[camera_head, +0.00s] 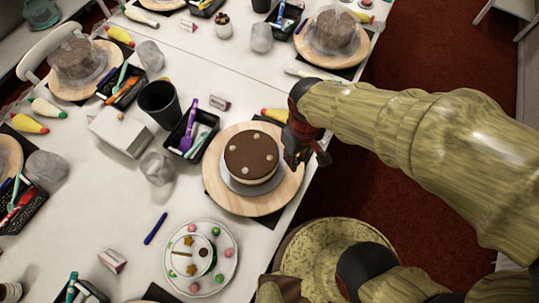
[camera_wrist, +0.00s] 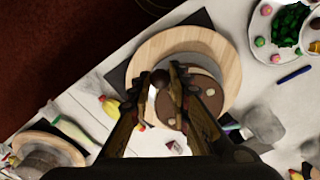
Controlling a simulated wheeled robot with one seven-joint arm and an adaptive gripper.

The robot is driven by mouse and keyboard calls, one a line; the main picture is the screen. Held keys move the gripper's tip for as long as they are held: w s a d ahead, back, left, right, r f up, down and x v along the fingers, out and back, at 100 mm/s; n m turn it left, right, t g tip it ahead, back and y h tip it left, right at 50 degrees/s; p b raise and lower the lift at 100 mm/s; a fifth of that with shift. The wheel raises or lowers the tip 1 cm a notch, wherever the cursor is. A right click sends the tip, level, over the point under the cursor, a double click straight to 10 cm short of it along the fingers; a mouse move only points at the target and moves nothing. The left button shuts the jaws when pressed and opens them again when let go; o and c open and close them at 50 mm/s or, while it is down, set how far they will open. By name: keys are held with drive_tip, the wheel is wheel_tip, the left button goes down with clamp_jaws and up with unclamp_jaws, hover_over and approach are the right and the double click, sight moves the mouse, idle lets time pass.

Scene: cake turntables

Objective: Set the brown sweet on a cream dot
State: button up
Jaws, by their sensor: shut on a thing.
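The cake (camera_head: 251,157) has a flat brown top with several cream dots, such as one dot (camera_head: 257,170) near its front. It stands on a grey disc on a round wooden turntable (camera_head: 222,190). My gripper (camera_head: 300,158) is at the right side of the cake, above the turntable. In the wrist view my gripper (camera_wrist: 164,77) is shut on a small dark brown sweet (camera_wrist: 161,79) between its fingertips. The cake top (camera_wrist: 208,98) is partly hidden there by the right finger, with some cream dots (camera_wrist: 210,92) visible. The height of the sweet above the cake is hard to tell.
A white plate (camera_head: 172,273) with coloured sweets and a decorated top lies in front. A black tray of tools (camera_head: 188,143), a black cup (camera_head: 160,102) and a crumpled grey lump (camera_head: 156,168) stand to the left. A yellow piping bag (camera_head: 274,114) lies behind the turntable.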

drive_tip(key=s+r+n, duration=0.1)
drive_tip(key=s, duration=0.4)
drive_tip(key=b, duration=0.3)
hover_over(270, 158)
drive_tip(key=shift+n, duration=0.3)
wheel_tip(270, 158, down, 9)
drive_tip(key=shift+s+d+f, duration=0.1)
drive_tip(key=shift+s+d, duration=0.05)
drive_tip(key=shift+f, duration=0.15)
drive_tip(key=shift+w+f, duration=0.2)
drive_tip(key=shift+f, duration=1.35)
drive_tip(key=shift+f, duration=0.1)
drive_tip(key=shift+o, duration=1.3)
drive_tip(key=shift+f, duration=0.1)
drive_tip(key=o, duration=0.5)
